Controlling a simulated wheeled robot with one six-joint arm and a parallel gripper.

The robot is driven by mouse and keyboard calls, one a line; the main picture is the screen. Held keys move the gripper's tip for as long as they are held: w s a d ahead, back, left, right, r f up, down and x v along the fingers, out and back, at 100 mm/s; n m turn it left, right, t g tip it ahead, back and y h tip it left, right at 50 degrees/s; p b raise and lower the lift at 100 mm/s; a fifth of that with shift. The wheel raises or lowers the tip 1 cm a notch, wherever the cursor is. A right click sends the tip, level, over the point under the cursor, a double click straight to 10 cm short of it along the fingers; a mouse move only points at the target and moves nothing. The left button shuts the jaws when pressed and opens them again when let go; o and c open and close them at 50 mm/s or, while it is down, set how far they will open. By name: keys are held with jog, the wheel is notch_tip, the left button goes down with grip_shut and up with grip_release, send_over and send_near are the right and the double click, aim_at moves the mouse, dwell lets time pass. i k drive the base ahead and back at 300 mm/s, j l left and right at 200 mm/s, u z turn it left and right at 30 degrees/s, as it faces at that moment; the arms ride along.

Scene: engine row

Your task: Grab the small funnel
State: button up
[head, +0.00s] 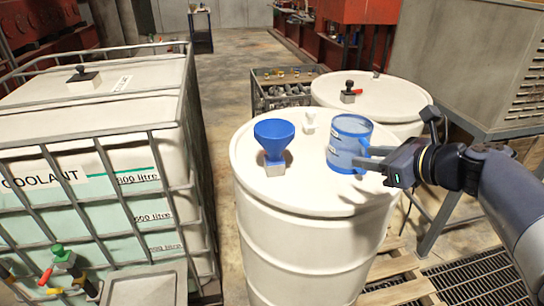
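A small white funnel-shaped thing (310,122) stands upright towards the back of the near white drum's lid (305,190). It is probably the small funnel, but its detail is too small to be sure. A larger blue funnel (274,138) sits on a pale block on the same lid, to the left. My gripper (366,159) comes in from the right, open and with nothing visible between its fingers. Its fingertips overlap a blue see-through jug (347,142) in this view; I cannot tell whether they touch it. The white thing is beyond the jug, to the left.
A second white drum (372,94) with a red-handled valve (350,90) stands behind. A caged coolant tank (95,130) is at the left. A crate (285,90) of metal parts is further back. A grey cabinet (470,50) stands right. The lid's front is clear.

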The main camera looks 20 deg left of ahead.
aim_at(274, 135)
jog(key=k+j+z, duration=0.35)
jog(key=k+j, duration=0.3)
jog(key=i+j+z, duration=0.2)
jog(key=j, duration=0.45)
jog(key=j+z, duration=0.15)
jog(key=j, duration=0.55)
